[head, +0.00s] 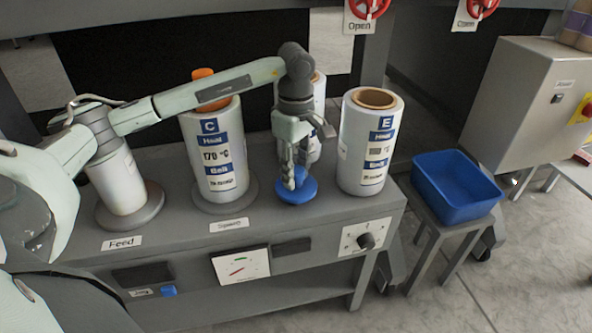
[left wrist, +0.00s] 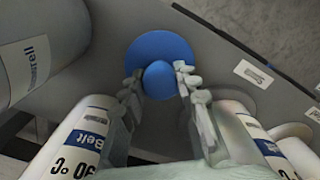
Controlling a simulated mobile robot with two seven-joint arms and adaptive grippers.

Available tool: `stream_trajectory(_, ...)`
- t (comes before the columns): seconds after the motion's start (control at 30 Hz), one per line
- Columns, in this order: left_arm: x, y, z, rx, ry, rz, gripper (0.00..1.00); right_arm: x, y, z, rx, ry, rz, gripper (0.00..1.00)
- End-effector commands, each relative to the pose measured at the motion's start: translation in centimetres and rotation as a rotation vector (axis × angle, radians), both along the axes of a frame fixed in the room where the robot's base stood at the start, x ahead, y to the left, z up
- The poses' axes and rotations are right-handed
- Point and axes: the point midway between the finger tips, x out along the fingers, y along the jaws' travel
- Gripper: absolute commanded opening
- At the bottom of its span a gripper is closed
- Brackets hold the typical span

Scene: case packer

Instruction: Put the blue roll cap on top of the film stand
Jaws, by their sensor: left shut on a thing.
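The blue roll cap (head: 297,190) is a round disc with a knob, at the table's front, between roll C and roll E. My left gripper (head: 292,178) points down over it, shut on its knob. In the left wrist view the cap (left wrist: 160,48) shows its knob between the two fingertips (left wrist: 160,80). I cannot tell whether the cap touches the table. My right gripper is out of view.
Roll E (head: 368,145) stands close to the right of my gripper, and another white roll (head: 316,135) stands behind it. An orange cap (head: 203,73) shows atop roll C. A blue bin (head: 455,200) sits on a side stand. The grey table (head: 275,222) has a narrow clear front strip.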

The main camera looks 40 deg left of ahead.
Motion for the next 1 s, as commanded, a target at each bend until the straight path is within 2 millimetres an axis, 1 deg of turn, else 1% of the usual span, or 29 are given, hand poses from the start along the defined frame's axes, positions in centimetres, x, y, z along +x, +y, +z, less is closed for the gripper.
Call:
stream_trajectory(0.17,0.0,0.0,-0.2,0.0,0.0,-0.001,0.0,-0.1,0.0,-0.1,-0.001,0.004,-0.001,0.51)
stream_trajectory(0.2,0.0,0.0,-0.2,0.0,0.0,-0.001,0.34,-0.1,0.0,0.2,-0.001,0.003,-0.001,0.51)
stream_trajectory(0.33,0.0,0.0,-0.2,0.0,0.001,-0.001,0.5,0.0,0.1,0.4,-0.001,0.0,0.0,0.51)
stream_trajectory(0.6,0.0,0.0,-0.2,0.0,0.001,-0.001,0.51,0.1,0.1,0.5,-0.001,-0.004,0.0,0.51)
stream_trajectory(0.7,0.0,0.0,0.2,0.0,0.001,-0.001,0.51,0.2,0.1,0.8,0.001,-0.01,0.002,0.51)
stream_trajectory(0.73,0.0,0.0,0.4,0.0,-0.001,-0.001,0.51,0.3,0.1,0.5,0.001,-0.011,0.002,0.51)
stream_trajectory(0.87,0.1,0.0,2.4,0.0,-0.004,-0.001,0.51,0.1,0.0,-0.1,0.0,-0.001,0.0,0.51)
stream_trajectory(1.0,0.1,0.0,5.5,0.0,-0.005,-0.002,0.51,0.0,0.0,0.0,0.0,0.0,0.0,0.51)
